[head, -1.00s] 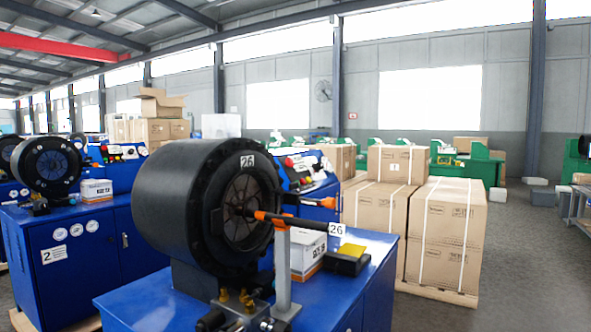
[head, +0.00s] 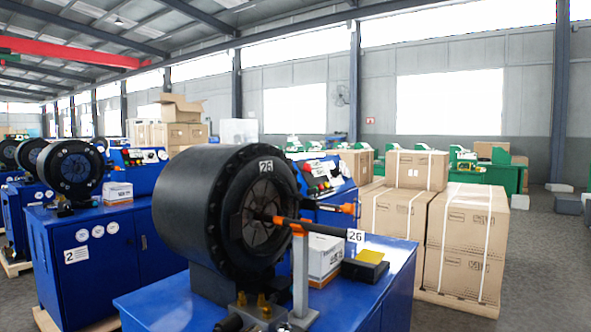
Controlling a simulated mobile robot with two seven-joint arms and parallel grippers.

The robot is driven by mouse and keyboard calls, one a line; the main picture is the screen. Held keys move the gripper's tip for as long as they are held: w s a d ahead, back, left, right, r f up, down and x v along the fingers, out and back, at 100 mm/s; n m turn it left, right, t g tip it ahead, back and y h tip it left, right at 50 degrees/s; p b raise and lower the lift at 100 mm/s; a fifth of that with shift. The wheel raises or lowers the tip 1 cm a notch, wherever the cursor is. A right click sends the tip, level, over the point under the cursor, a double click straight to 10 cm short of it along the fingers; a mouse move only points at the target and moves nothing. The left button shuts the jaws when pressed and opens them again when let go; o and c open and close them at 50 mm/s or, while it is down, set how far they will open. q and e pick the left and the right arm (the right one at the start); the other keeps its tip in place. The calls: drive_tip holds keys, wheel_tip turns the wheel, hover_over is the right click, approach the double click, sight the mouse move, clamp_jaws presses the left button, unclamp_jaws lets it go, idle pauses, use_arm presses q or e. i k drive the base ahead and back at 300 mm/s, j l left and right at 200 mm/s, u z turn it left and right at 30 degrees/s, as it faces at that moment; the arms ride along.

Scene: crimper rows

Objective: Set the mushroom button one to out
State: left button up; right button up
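The near crimper (head: 205,215), marked 26, stands on a blue cabinet (head: 165,300) in the middle of the view. Its blue control panel (head: 325,183) rises behind the black crimping head and is partly hidden by it. Small buttons, including a red one (head: 317,169), show on the panel's face. They are too small to tell which is the mushroom button one or whether it is in or out. Neither of my grippers is in view.
A black pedal box with a yellow top (head: 370,257) and a white carton (head: 325,258) sit on the cabinet. Strapped cartons (head: 467,240) stand on a pallet to the right. Another crimper (head: 70,168) stands at left.

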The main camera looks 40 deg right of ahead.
sight(308, 167)
drive_tip(key=l+u, duration=0.7)
drive_tip(key=k+l+u, duration=0.1)
drive_tip(key=l, duration=0.55)
drive_tip(key=k+l+u, duration=0.15)
drive_tip(key=l, duration=0.15)
drive_tip(key=k+l, duration=0.1)
drive_tip(key=l, duration=0.25)
drive_tip(key=k+l, duration=0.1)
drive_tip(key=l, duration=0.3)
drive_tip(key=k+l, duration=0.1)
drive_tip(key=l, duration=0.25)
drive_tip(key=k+l+u, duration=0.1)
drive_tip(key=l, duration=0.25)
drive_tip(key=k+l, duration=0.15)
drive_tip(key=l, duration=0.25)
